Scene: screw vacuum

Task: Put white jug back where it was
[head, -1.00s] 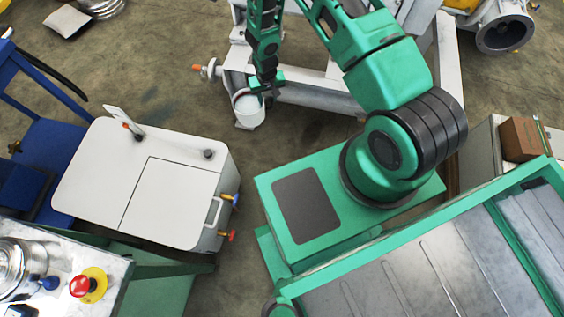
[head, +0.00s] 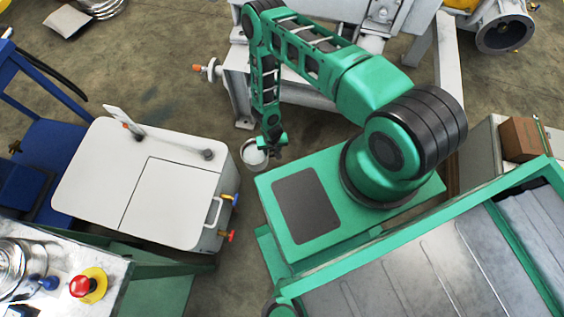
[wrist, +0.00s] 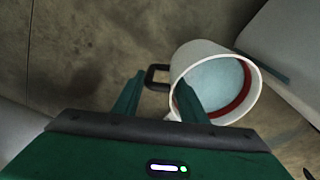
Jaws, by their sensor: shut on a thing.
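The white jug (head: 254,154) hangs from my gripper (head: 271,148) in the gap between the white cabinet and my green base in the head view. In the wrist view the jug (wrist: 247,118) shows its open top, with pale blue contents and a reddish band inside. Its dark handle (wrist: 156,77) points left. My gripper (wrist: 157,95) is shut on the jug, with one finger inside the rim and the other outside. The exact contact is partly hidden. I cannot tell the jug's height above the floor.
A white cabinet (head: 100,180) with a side handle and coloured knobs stands just left of the jug. A white-grey machine frame (head: 320,95) with an orange-tipped valve is behind. A blue frame (head: 45,140) stands far left. Bare floor (head: 160,80) lies at the back left.

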